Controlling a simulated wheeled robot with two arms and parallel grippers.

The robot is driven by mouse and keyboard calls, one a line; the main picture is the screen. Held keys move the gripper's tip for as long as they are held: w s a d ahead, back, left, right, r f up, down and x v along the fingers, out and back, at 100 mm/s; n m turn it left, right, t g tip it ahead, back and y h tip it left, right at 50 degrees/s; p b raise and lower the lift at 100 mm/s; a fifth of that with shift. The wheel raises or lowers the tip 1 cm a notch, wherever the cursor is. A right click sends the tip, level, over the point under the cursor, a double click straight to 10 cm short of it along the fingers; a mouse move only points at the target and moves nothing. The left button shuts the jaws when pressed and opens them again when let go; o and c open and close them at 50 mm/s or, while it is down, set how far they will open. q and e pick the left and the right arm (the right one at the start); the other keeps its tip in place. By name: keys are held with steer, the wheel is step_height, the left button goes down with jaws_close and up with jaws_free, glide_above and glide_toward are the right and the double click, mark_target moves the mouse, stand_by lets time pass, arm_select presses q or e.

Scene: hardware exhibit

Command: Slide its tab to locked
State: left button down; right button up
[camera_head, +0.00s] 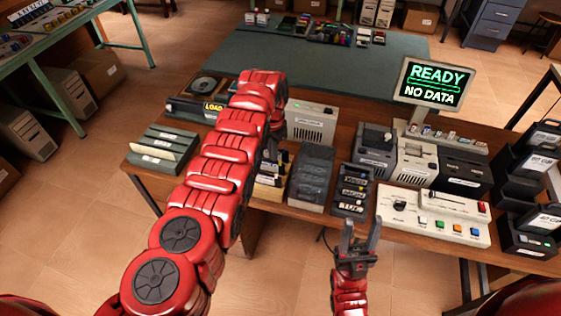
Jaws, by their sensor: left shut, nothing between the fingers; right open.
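No tab marked locked can be made out in this view; small labels are too small to read. My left arm (215,175) reaches over the wooden table (330,225) and bends down at its far end.
A screen (431,83) reads "READY" and "NO DATA". Grey drive units (416,163) stand below it, black bins (527,165) at the right. A dark case (311,180), a beige box (311,124) and grey folders (163,150) crowd the table. A green mat (330,70) lies behind.

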mark_target(278, 163)
arm_select(q)
steer(key=shift+f+b, duration=0.4)
steer(key=shift+f, duration=0.15)
steer(key=shift+s+d, duration=0.25)
steer(key=shift+d, duration=0.3)
steer(key=shift+s+d, duration=0.25)
steer(key=shift+d, duration=0.25)
stand_by(0.6)
steer(key=shift+a+f, duration=0.1)
steer(key=shift+a, duration=0.1)
step_height(278, 163, up, 5)
steer(key=p, duration=0.3)
steer(key=shift+w, duration=0.15)
step_height(278, 163, up, 2)
steer(key=shift+r, duration=0.15)
steer(key=shift+w, duration=0.1)
stand_by(0.4)
